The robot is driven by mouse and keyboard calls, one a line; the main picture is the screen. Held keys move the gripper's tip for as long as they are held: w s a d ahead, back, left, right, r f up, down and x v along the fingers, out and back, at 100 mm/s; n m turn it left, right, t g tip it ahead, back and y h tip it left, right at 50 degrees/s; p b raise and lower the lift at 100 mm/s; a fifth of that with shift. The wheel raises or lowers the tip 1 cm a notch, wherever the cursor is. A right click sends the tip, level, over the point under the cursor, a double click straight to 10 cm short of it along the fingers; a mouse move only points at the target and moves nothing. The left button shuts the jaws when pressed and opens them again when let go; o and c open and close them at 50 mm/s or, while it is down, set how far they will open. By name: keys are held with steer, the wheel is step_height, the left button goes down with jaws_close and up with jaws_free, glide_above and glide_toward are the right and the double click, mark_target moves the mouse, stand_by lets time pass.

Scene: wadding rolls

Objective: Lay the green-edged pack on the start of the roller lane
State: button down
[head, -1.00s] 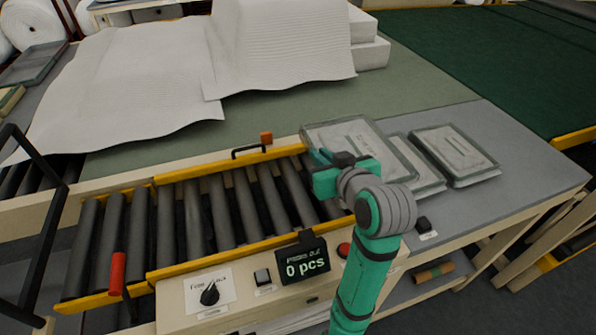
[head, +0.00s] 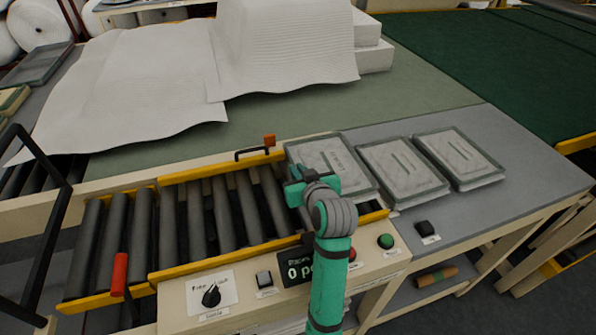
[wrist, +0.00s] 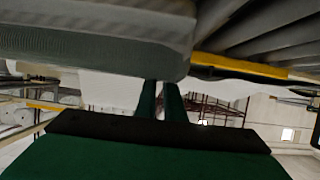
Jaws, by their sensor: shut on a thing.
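My gripper (head: 303,182) is shut on the green-edged pack (head: 333,163), a flat whitish pack with a dull green rim. The pack is at the right end of the roller lane (head: 215,212), its left edge over or near the last rollers; I cannot tell whether it touches them. In the wrist view the pack (wrist: 100,35) fills the upper left, with its edge at the fingers (wrist: 160,100). The dark rollers (wrist: 265,30) show at upper right. My gripper hides part of the pack's lower left side.
Two similar packs lie on the grey table to the right, a nearer one (head: 402,171) and a farther one (head: 459,158). A control panel with a counter display (head: 297,268) and a green button (head: 386,241) stands in front. White wadding sheets (head: 130,80) lie behind. The rollers to the left are clear.

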steer(key=shift+f, duration=0.25)
steer(key=shift+f, duration=0.3)
steer(key=shift+f, duration=0.1)
steer(key=c, duration=1.9)
jaws_free()
steer(key=shift+o, duration=0.2)
steer(key=shift+r, duration=0.3)
steer(key=v, duration=1.2)
steer(key=shift+r, duration=0.4)
